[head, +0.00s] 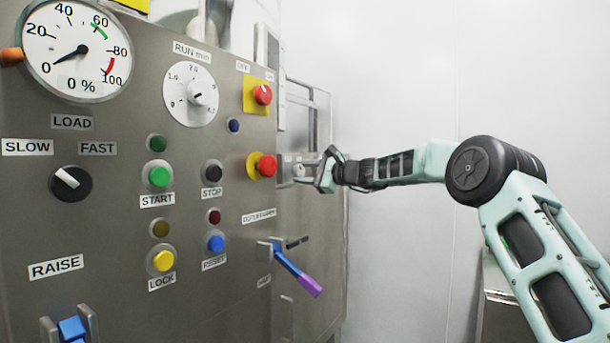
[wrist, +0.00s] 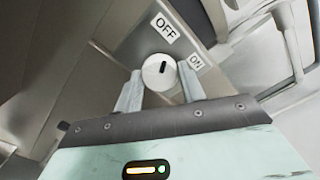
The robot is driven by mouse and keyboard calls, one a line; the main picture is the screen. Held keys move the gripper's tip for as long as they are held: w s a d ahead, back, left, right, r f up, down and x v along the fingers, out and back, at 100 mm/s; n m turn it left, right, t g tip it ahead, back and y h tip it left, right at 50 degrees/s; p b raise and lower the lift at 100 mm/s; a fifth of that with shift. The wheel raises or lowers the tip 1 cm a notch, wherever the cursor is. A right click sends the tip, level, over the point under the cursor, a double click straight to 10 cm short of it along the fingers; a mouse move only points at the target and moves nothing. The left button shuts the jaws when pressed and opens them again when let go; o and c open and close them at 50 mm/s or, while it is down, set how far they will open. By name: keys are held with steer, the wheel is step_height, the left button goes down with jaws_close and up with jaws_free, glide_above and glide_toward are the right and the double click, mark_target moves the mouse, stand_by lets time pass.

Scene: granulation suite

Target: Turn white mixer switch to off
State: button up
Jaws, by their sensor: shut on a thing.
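The white mixer switch (wrist: 153,80) is a round knob with a short black mark, between an OFF label (wrist: 163,27) and an ON label (wrist: 196,62) in the wrist view. The mark stands near vertical in that picture, its upper end toward OFF. My gripper (wrist: 160,76) has one finger on each side of the knob and is shut on it. In the head view my gripper (head: 318,170) reaches in from the right to the pale knob (head: 299,170) on the side panel. The labels there are too small to read.
The grey control panel (head: 120,225) fills the left. Its red buttons (head: 262,95) and a blue-purple lever (head: 298,270) stick out near my gripper. A grey door frame (head: 322,120) stands behind it. The white wall area (head: 410,80) at right is clear.

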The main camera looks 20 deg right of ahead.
steer(key=o, duration=1)
steer(key=shift+c, duration=0.2)
steer(key=b+v, duration=0.2)
steer(key=v, duration=1.5)
steer(key=shift+s+d, duration=0.15)
